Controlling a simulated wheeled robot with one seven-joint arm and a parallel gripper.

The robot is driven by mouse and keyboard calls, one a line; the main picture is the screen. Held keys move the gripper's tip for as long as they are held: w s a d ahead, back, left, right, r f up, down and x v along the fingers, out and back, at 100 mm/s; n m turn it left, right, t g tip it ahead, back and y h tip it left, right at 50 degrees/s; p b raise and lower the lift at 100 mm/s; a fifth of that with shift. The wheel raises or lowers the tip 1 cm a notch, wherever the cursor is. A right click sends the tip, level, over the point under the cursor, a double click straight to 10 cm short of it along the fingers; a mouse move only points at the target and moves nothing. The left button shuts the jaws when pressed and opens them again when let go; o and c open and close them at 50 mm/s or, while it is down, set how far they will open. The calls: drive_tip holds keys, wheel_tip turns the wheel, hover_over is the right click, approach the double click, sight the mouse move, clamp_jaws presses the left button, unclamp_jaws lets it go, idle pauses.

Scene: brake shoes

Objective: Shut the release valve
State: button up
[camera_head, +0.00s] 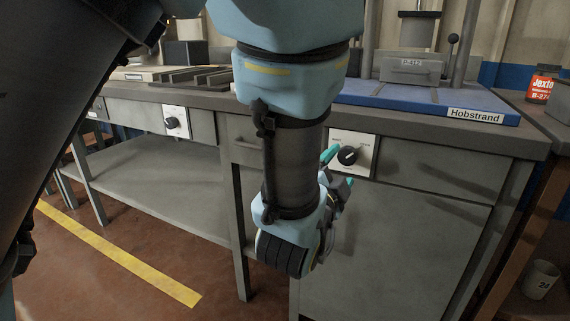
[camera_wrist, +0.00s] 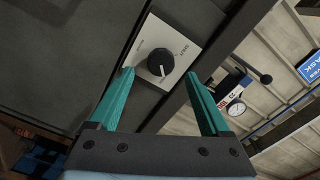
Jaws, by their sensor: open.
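A black round knob (camera_head: 348,155) sits on a white plate (camera_head: 367,141) on the front of the grey bench, and seems to be the release valve. In the wrist view the knob (camera_wrist: 160,63) shows a pale pointer line at its lower side. My gripper (camera_head: 338,168) is open and points at this plate. In the wrist view its teal fingers (camera_wrist: 160,75) stand apart, one to each side of the knob, with nothing between them visibly gripped. Contact cannot be told.
A second knob on a white plate (camera_head: 176,123) is on the bench front further left. A blue base (camera_head: 400,98) labelled Hobstrand carries a press on the benchtop (camera_head: 480,128). A red can (camera_head: 541,84) stands far right.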

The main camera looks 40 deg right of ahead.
sight(347, 158)
drive_tip(key=shift+x, duration=2.55)
clamp_jaws()
